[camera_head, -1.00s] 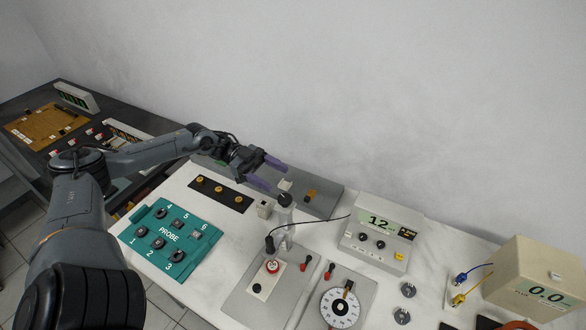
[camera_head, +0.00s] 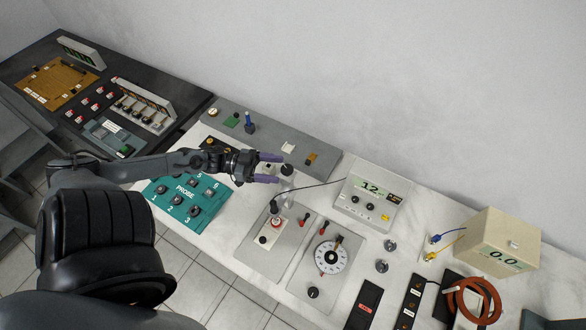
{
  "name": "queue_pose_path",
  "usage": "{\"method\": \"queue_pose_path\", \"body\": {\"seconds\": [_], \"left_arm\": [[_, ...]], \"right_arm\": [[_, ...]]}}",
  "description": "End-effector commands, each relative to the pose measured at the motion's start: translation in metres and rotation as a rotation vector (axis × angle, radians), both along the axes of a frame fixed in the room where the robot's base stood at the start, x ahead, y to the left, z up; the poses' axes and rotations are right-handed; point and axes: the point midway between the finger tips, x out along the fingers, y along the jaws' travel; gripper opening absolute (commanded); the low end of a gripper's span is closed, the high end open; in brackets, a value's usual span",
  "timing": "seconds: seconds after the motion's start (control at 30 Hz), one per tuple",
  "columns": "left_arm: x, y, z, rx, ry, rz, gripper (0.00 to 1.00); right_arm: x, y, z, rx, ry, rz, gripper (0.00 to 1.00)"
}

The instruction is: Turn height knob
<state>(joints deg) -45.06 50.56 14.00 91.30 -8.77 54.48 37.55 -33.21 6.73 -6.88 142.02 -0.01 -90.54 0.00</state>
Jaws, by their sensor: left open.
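A black round knob (camera_head: 287,169) tops a pale upright post (camera_head: 284,188) on a grey base plate (camera_head: 246,245); I take it for the height knob. My left gripper (camera_head: 281,168) reaches in from the left, its two purple fingers open and apart. The fingertips point right, one on the upper side and one on the lower side of the knob in the picture. I cannot tell whether they touch it or are at its height. My right gripper is not in view.
A teal PROBE board (camera_head: 213,207) lies below my left forearm. A display box reading 12 (camera_head: 350,205) stands right of the post, with a black cable running towards it. A dial plate (camera_head: 301,275) sits beside the base plate. A grey panel (camera_head: 318,146) lies behind.

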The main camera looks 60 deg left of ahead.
Motion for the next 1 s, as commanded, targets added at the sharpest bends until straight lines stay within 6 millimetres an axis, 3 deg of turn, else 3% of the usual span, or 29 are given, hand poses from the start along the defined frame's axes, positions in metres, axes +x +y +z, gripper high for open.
{"method": "queue_pose_path", "body": {"seconds": [0.2,0.4,0.87,1.0], "left_arm": [[0.029,-0.021,0.001,0.000,-0.003,-0.001,0.68],[0.046,-0.034,0.001,0.000,-0.001,0.000,0.68],[0.052,-0.040,0.000,0.001,0.001,0.000,0.68],[0.052,-0.040,0.000,0.001,0.001,-0.001,0.46]], "right_arm": [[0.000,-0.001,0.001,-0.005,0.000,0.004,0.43],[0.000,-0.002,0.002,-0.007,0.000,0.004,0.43],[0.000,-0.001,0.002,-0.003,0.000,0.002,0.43],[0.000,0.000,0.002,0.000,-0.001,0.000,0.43]]}}
